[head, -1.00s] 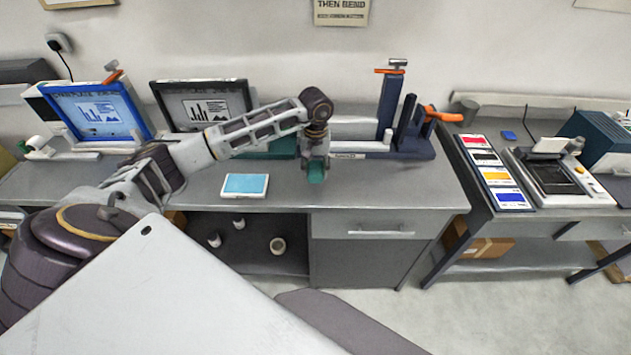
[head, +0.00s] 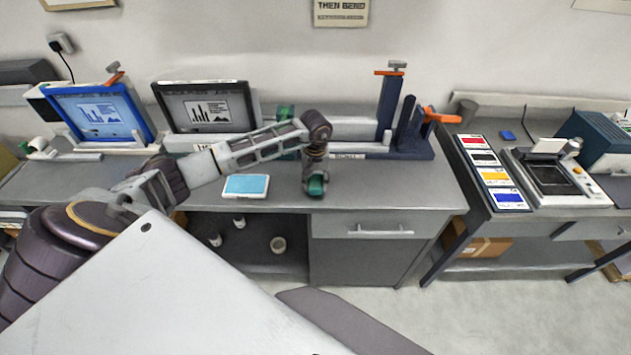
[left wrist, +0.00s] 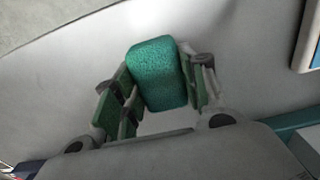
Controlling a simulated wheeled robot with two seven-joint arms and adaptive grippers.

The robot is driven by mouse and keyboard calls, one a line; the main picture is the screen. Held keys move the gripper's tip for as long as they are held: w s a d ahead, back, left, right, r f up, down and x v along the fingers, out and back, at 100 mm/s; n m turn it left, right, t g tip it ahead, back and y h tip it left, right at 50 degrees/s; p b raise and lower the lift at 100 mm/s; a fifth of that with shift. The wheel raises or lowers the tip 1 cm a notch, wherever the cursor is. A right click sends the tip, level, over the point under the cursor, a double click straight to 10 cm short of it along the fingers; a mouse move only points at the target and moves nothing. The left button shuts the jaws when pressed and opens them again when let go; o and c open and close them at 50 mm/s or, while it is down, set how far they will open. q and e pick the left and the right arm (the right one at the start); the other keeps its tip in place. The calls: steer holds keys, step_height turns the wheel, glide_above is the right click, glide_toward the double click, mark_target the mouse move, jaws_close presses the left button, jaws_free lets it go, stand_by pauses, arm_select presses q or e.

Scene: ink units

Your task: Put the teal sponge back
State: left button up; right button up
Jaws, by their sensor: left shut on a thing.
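The teal sponge (left wrist: 158,72) is a rounded block, seen large in the left wrist view between the green-padded fingers of my left gripper (left wrist: 160,92). The gripper is shut on it. In the head view my left gripper (head: 315,182) points down over the front part of the grey workbench (head: 410,190), with the teal sponge mostly hidden at its tip. I cannot tell whether the sponge touches the bench top. My right gripper is not in view.
A white tray with a blue surface (head: 245,186) lies left of the gripper. Two screens (head: 100,112) and a dark blue upright stand (head: 390,110) line the back. Colour cards (head: 495,175) lie on the right bench. The bench's right front is clear.

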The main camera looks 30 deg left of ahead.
mark_target(316, 180)
arm_select(q)
steer(key=shift+f, duration=0.25)
steer(key=o, duration=0.9)
steer(key=shift+f, duration=0.1)
steer(key=shift+r, duration=0.7)
step_height(316, 180, up, 9)
steer(key=b, duration=0.2)
steer(key=shift+b, duration=0.35)
steer(key=shift+r, duration=0.9)
